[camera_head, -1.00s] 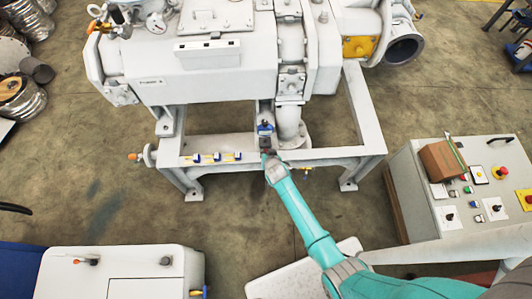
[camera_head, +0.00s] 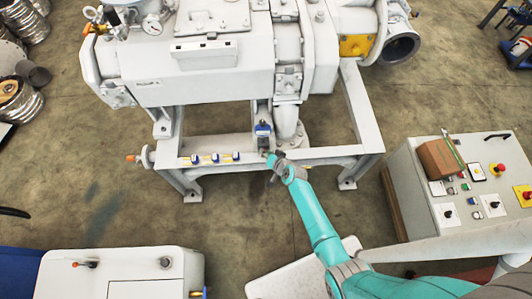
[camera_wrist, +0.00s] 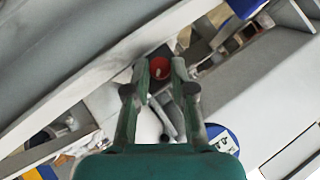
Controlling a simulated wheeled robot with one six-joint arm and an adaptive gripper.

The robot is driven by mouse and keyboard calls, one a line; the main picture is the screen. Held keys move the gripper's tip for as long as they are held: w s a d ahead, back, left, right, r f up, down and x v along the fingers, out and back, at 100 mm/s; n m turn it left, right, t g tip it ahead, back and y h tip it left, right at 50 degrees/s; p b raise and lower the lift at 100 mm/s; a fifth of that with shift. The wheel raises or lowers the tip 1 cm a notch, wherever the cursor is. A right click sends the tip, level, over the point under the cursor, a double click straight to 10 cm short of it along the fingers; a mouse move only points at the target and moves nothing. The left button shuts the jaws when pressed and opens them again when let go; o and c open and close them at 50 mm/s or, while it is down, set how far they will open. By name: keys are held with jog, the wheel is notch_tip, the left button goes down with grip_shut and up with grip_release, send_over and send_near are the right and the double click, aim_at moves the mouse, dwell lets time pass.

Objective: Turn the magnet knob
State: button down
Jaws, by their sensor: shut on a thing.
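A red round knob (camera_wrist: 160,68) shows between the two fingertips of my gripper (camera_wrist: 160,74) in the wrist view; I take it as the magnet knob. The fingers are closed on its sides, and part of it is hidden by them. In the head view my gripper (camera_head: 272,158) is at the front beam of the white vacuum machine (camera_head: 195,75), just below a small blue-topped part (camera_head: 262,129). The knob itself is hidden by the gripper and too small to make out there.
Several small blue and yellow fittings (camera_head: 212,157) line the front beam left of my gripper. A grey control panel (camera_head: 460,185) with a brown box (camera_head: 438,159) stands at the right. A white cabinet (camera_head: 120,270) is at the lower left. Bare floor lies between.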

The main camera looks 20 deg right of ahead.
jog(key=shift+s+f, duration=0.1)
dwell(0.6)
jog(key=c, duration=1)
grip_release()
jog(key=shift+a+r+n+g+h, duration=0.15)
jog(key=shift+n+g+h, duration=0.15)
jog(key=shift+h, duration=0.25)
jog(key=shift+a+r+n+g+h, duration=0.1)
jog(key=shift+n+g+h, duration=0.1)
jog(key=shift+n+h, duration=0.3)
